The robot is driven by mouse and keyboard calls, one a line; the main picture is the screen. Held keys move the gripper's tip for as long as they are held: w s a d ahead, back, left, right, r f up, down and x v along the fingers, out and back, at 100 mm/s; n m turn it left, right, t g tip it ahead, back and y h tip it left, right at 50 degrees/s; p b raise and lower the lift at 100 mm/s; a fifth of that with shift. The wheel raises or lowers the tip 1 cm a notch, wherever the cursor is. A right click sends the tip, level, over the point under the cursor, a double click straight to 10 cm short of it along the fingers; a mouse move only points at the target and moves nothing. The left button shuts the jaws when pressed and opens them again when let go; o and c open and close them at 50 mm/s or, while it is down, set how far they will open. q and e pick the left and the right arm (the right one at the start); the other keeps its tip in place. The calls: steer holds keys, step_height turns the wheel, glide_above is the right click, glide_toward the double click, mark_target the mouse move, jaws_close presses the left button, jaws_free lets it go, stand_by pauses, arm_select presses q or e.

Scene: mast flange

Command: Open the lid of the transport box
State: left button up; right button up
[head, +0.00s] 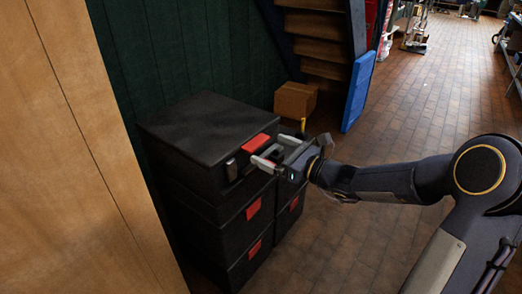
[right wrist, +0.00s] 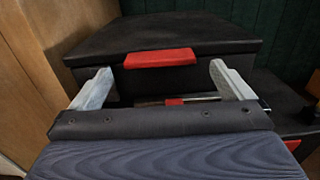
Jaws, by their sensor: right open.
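The transport box (head: 205,135) is black and sits on top of a stack of black boxes at the left in the head view. Its lid is down. A red latch (head: 257,143) shows on its front side, and the red latch (right wrist: 160,58) also shows in the right wrist view. My right gripper (head: 268,152) is open at the front of the box, near the latch. In the right wrist view its two pale fingers (right wrist: 165,82) stand apart, on either side below the latch, with nothing held between them. My left gripper is not in view.
A lower black box (head: 235,225) with red latches supports the top box. A wooden panel (head: 75,150) stands close on the left. A cardboard box (head: 295,100) and a blue panel (head: 358,92) stand behind by the stairs.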

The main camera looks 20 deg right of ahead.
mark_target(261, 145)
steer(key=x, duration=0.4)
steer(key=shift+b, duration=0.3)
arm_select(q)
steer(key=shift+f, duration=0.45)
